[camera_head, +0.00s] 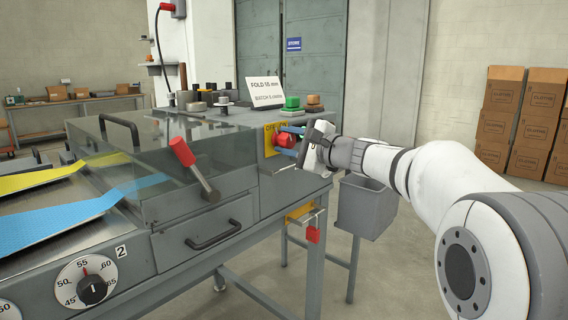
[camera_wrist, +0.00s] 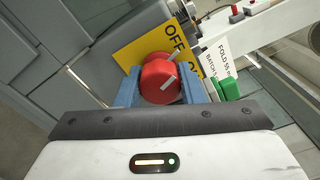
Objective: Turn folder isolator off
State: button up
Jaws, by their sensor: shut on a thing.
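The folder isolator is a round red knob (camera_head: 284,141) on a yellow plate (camera_head: 270,129) at the near right end of the grey machine. In the wrist view the knob (camera_wrist: 158,84) has a white pointer line slanting up to the right. The plate (camera_wrist: 143,50) shows OFF and part of a second word, partly hidden by the knob and a finger. The line points roughly between the two words; the exact setting is hard to tell. My gripper (camera_wrist: 164,90) is shut on the knob, with blue fingers on either side.
A green button (camera_head: 292,102) and a sign (camera_head: 266,92) stand on the machine top above the knob. A red-gripped lever (camera_head: 182,151) rises at the front. A grey bin (camera_head: 366,206) hangs below my arm. Cartons (camera_head: 510,120) are stacked at the back right.

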jog(key=n+b, duration=0.3)
jog(key=b, duration=0.2)
jog(key=shift+d+f+n, duration=0.1)
jog(key=shift+f+n, duration=0.3)
jog(key=shift+r+n+b, duration=0.1)
jog(key=shift+n+b, duration=0.4)
jog(key=shift+b, duration=0.05)
jog(key=shift+r, duration=0.1)
jog(key=o, duration=1)
jog(key=shift+r, duration=0.15)
jog(key=shift+s+d, duration=0.15)
jog(key=shift+d, duration=0.1)
jog(key=v, duration=0.7)
jog(key=shift+p, duration=0.35)
jog(key=shift+s+d, duration=0.1)
